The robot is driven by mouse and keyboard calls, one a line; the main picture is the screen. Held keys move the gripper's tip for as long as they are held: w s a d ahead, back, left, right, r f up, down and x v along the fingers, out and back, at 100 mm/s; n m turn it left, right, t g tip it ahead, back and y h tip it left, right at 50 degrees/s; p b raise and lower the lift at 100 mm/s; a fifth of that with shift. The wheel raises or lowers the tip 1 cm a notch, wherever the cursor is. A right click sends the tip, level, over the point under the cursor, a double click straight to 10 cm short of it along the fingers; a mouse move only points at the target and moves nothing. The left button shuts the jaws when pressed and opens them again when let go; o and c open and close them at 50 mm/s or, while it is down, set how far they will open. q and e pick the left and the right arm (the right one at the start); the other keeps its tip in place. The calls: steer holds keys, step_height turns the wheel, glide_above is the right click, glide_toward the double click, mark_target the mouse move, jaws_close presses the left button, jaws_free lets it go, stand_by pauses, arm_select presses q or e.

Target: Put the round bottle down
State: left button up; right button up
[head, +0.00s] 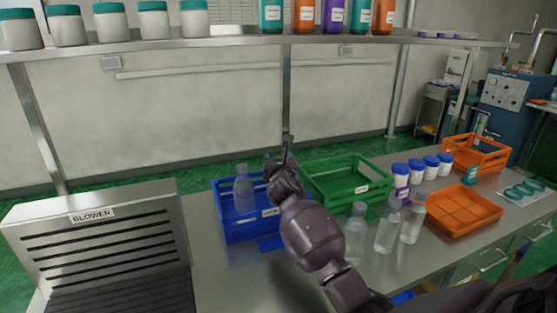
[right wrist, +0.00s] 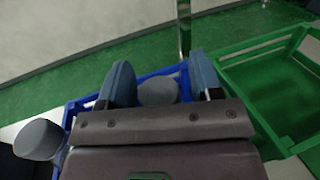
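A clear round bottle (head: 244,190) stands upright in the left part of the blue crate (head: 238,229). My right gripper (head: 279,153) is above the crate, just right of the bottle in the head view. In the right wrist view its two fingers (right wrist: 162,80) are spread. A grey rounded shape (right wrist: 157,92) shows between them, with a narrow gap at the right finger; I cannot tell for sure whether it is the bottle. The blue crate's rim (right wrist: 85,101) shows around the fingers. My left gripper is out of view.
A green crate (head: 322,197) stands right of the blue one. Several clear bottles, one of them here (head: 355,240), and blue-capped jars (head: 400,180) stand further right, by orange crates (head: 462,222). A blower (head: 95,245) is at left. A shelf (head: 250,41) with jars runs above.

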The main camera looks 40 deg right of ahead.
steer(key=shift+r, duration=0.15)
steer(key=shift+s+a, duration=0.2)
steer(key=shift+s, duration=0.1)
steer(key=p+v, duration=0.1)
steer(key=v, duration=1)
steer(key=shift+p, duration=0.35)
steer(key=shift+s, duration=0.15)
